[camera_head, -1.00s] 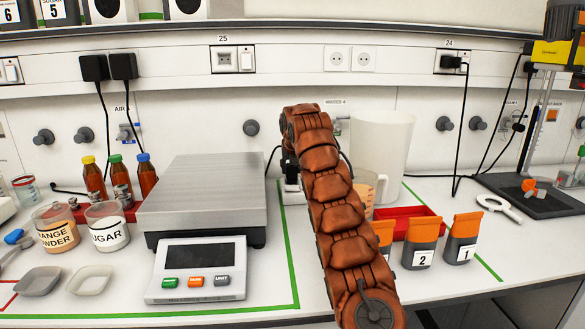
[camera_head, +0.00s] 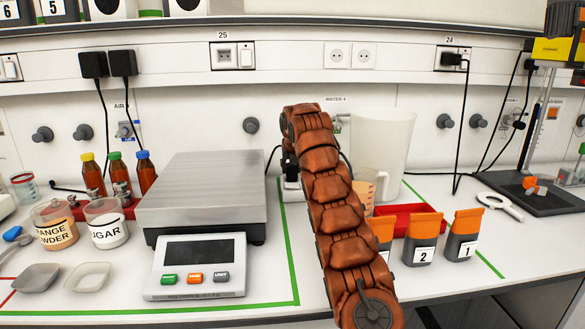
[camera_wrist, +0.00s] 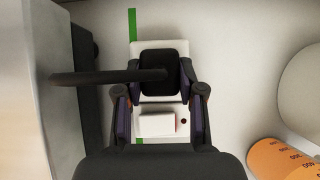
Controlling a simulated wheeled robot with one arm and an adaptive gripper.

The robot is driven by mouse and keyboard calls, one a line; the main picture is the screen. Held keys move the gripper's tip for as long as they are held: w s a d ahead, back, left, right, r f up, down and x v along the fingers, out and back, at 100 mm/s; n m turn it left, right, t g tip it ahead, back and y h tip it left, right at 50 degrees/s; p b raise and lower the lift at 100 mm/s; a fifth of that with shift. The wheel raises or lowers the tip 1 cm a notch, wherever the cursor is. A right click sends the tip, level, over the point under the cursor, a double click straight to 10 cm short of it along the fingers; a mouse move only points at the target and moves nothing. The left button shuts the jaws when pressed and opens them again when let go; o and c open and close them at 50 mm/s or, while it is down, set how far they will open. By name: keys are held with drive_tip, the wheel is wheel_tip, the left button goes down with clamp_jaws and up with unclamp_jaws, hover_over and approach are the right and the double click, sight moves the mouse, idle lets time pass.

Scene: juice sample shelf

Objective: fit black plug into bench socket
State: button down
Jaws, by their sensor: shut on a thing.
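The black plug (camera_wrist: 160,73) is between the fingers of my gripper (camera_wrist: 160,92) in the wrist view, with its black cable leading off to the left. My gripper is shut on it. The white bench socket block (camera_wrist: 141,52) lies directly behind the plug in this view. A raised white rocker and a small dark red dot show on its near half. I cannot tell whether the plug is seated or just above the outlet. In the head view, the socket block (camera_head: 292,190) shows low beside the scale, with my gripper (camera_head: 289,165) over it, partly hidden by my arm.
The scale (camera_head: 203,195) stands close left of the socket. A white pitcher (camera_head: 385,150) and an orange-marked beaker (camera_wrist: 275,160) stand close on the right. A red tray (camera_head: 400,212) and pouches (camera_head: 423,250) are further right. Wall sockets (camera_head: 350,55) are above.

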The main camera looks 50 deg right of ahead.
drive_tip(key=shift+f, duration=0.2)
drive_tip(key=c, duration=0.6)
unclamp_jaws()
drive_tip(key=shift+r, duration=0.1)
drive_tip(key=v, duration=1.2)
drive_tip(key=shift+a, duration=0.1)
